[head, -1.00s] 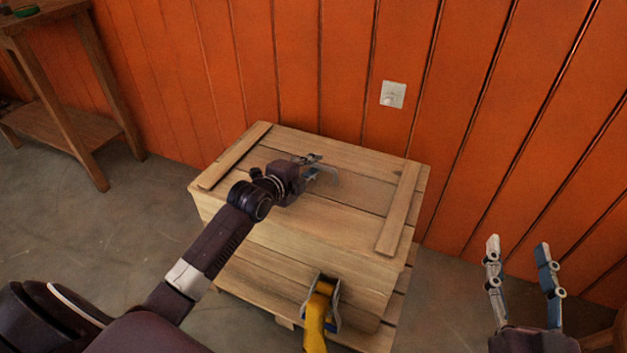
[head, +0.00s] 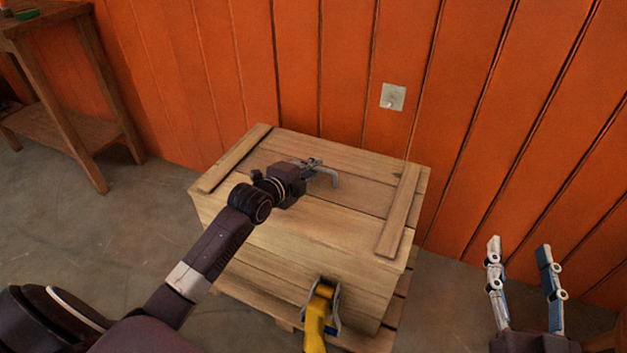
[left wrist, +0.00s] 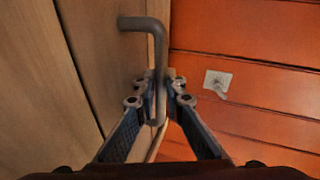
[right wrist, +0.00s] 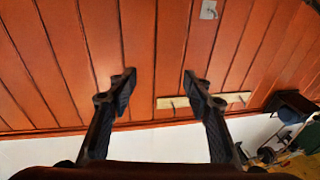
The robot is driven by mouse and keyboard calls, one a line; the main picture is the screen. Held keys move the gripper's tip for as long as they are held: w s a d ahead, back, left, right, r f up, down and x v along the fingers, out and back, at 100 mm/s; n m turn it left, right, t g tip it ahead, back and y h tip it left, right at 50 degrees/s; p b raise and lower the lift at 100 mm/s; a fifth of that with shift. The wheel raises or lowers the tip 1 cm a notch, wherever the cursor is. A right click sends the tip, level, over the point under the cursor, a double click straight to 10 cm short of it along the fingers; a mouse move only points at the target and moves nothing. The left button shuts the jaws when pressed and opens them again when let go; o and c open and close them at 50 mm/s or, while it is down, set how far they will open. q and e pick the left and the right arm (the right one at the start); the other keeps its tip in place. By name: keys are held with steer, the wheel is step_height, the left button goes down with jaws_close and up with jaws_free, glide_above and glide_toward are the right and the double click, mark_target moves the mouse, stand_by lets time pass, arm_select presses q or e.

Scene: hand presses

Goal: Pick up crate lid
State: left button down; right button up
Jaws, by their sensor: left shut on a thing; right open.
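The crate lid (head: 345,193) is a wooden plank top with two raised battens, and it sits on the wooden crate (head: 290,275) with no clear gap. A bent grey metal handle (head: 333,180) is on the lid. My left gripper (head: 314,165) is at the middle of the lid, shut on this handle. In the left wrist view, the handle (left wrist: 158,60) passes between the two fingertips (left wrist: 160,90). My right gripper (head: 519,243) is open and empty, to the right of the crate; its spread fingers also show in the right wrist view (right wrist: 158,78).
The crate stands on a wooden pallet (head: 400,305) near an orange plank wall (head: 310,60). A yellow bar in a grey bracket (head: 318,315) stands at the crate's front. A wooden table (head: 65,125) is at the far left. Floor between table and crate is clear.

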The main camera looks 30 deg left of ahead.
arm_select(q)
steer(key=shift+w+r, duration=0.1)
steer(key=shift+r, duration=0.3)
